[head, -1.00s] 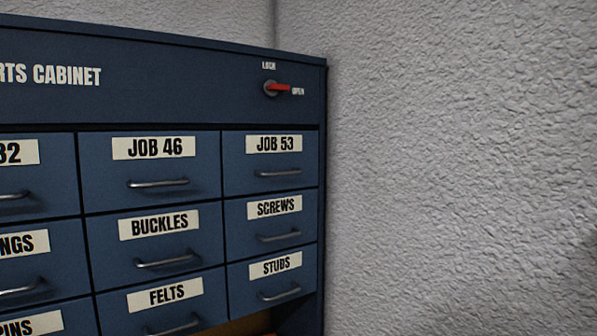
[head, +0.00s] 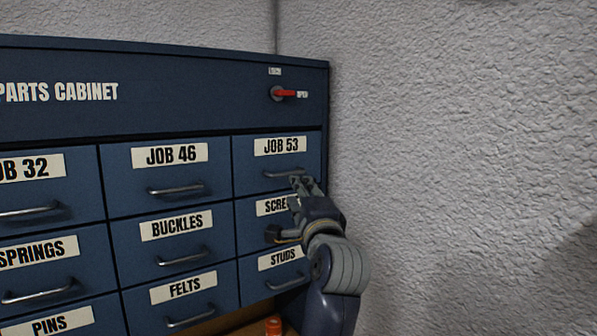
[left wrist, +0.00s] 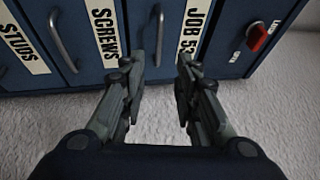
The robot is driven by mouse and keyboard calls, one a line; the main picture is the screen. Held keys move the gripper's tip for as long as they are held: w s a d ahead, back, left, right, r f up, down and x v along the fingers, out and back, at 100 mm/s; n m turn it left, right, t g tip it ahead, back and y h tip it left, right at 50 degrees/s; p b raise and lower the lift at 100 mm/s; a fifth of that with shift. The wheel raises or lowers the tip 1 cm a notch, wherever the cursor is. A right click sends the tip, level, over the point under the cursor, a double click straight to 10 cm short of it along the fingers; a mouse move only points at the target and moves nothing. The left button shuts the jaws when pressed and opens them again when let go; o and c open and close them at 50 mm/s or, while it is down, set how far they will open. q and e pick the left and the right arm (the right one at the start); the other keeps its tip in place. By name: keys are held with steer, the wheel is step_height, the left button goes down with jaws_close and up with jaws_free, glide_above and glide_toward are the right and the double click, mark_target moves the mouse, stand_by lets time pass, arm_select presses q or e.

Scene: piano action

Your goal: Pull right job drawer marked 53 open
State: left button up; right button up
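The drawer marked JOB 53 (head: 244,167) is at the top right of the blue parts cabinet and looks shut, flush with its neighbours. Its silver bar handle (head: 277,174) is below the label. My left gripper (head: 301,182) is at the right end of this handle, partly covering the SCREWS drawer below. In the left wrist view the two fingers of my left gripper (left wrist: 160,65) are apart, with the JOB 53 handle (left wrist: 160,35) in line with the gap between them. Contact with the handle cannot be told. My right gripper is not in view.
A red lock lever (head: 285,94) above the drawer points to OPEN. The JOB 46 drawer (head: 218,180) is to the left, STUDS (head: 246,280) lower down. A textured wall (head: 460,170) is close on the right. A small orange object (head: 273,326) is below the drawers.

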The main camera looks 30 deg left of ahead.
mark_target(291, 174)
arm_select(q)
steer(key=p+x, duration=0.5)
steer(key=x, duration=0.4)
steer(key=shift+w+a+r, duration=0.1)
steer(key=shift+w+a, duration=0.15)
steer(key=shift+w+a+p, duration=0.35)
steer(key=shift+w, duration=0.1)
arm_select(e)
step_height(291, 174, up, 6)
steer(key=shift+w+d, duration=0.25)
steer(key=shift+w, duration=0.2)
arm_select(q)
jaws_close()
